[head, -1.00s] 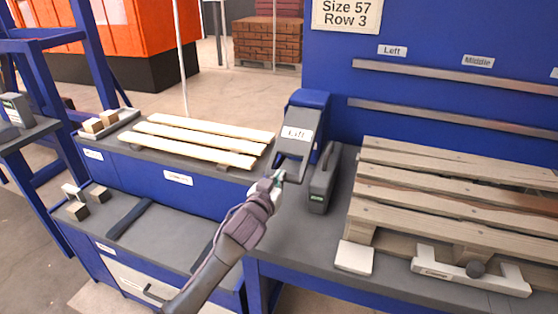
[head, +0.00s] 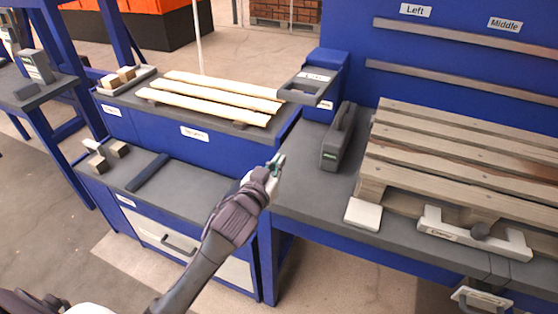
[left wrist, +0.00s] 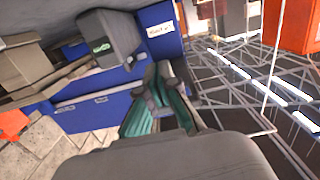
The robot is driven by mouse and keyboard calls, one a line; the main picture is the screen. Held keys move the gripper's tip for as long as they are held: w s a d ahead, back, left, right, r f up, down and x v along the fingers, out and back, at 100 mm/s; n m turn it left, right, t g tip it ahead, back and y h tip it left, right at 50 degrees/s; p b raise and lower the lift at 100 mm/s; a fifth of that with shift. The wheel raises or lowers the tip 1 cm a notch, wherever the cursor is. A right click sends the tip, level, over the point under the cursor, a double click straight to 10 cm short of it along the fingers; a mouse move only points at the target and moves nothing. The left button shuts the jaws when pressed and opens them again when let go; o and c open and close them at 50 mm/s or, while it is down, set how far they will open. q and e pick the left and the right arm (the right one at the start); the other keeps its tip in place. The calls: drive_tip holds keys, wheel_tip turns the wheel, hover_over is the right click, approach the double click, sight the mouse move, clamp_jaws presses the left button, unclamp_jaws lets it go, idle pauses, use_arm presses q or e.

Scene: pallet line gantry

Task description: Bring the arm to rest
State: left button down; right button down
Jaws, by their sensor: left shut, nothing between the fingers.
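My left gripper (head: 275,165) is in the middle of the head view, at the end of the arm that comes up from the bottom. Its fingers are together and empty. It appears in front of the gap between the left bench and the pallet table, apart from the blue box (head: 328,72) with its grey flap (head: 308,87). In the left wrist view the greenish fingers (left wrist: 158,98) point away from the camera with nothing held. My right gripper is in neither view.
A grey upright case (head: 338,138) stands on the table left of the wooden pallet (head: 440,160). A white block (head: 363,213) and a white bracket (head: 475,236) are at the pallet's front. Pale slats (head: 215,95) lie on the left bench. Floor shows between bench and table.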

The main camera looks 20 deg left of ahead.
use_arm(q)
drive_tip(key=s+f+g+y, duration=0.1)
drive_tip(key=s+f+g, duration=0.5)
drive_tip(key=s+f, duration=0.55)
drive_tip(key=s+f+m+g, duration=0.1)
drive_tip(key=s+f+g, duration=0.25)
drive_tip(key=s, duration=0.75)
drive_tip(key=s+f+m+g, duration=0.15)
drive_tip(key=s+g, duration=0.25)
drive_tip(key=s, duration=0.6)
wheel_tip(320, 180, down, 26)
drive_tip(key=s+g+p, duration=0.2)
drive_tip(key=p, duration=0.1)
drive_tip(key=s+a+f+p, duration=0.1)
drive_tip(key=s+a+f, duration=0.1)
drive_tip(key=s+f, duration=1)
drive_tip(key=s, duration=0.4)
drive_tip(key=shift+f, duration=0.3)
